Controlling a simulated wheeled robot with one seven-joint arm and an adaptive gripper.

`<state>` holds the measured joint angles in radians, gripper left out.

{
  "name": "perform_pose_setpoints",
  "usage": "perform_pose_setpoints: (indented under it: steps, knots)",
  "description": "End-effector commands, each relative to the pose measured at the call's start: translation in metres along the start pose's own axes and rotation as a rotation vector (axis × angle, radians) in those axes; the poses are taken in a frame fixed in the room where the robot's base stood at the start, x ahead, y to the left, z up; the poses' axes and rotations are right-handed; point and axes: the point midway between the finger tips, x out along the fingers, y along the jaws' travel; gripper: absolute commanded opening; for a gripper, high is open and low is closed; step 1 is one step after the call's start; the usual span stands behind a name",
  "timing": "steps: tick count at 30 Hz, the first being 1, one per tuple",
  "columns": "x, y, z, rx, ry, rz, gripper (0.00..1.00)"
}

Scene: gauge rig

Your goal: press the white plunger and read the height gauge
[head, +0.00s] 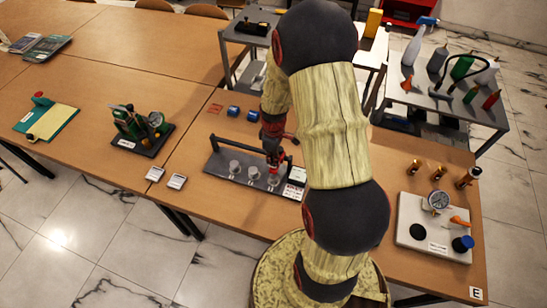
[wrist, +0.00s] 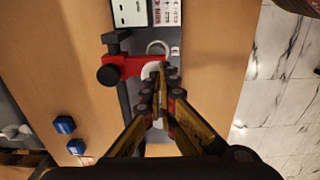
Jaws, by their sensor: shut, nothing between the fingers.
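A dark grey base plate (head: 222,172) with a black bar over it stands on the wooden table in the head view. Grey round pieces (head: 234,167) stand in a row on it. My gripper (head: 273,166) points down at the right end of this row; its fingers are together and empty. In the wrist view, my gripper (wrist: 160,92) partly hides a whitish rounded piece (wrist: 152,70), perhaps the white plunger. I cannot tell whether they touch. A red part with a black knob (wrist: 108,75) is beside it. I cannot make out a gauge reading.
A white panel with a dial (head: 438,200) stands at right, a green device (head: 130,125) at left. My arm hides the table's middle right.

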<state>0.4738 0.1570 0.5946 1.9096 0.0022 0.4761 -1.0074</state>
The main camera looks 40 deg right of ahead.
Motion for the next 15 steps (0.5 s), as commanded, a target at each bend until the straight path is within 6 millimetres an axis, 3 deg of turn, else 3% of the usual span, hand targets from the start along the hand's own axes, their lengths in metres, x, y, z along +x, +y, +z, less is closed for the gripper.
perform_pose_setpoints:
  steps: [5, 12, 15]
  knots:
    - [0.000, 0.000, 0.000, 0.000, 0.000, 0.000, 0.00]
    - [0.024, 0.000, 0.000, 0.000, 0.000, 0.000, 0.00]
    - [0.025, 0.000, 0.000, 0.000, 0.000, 0.000, 0.00]
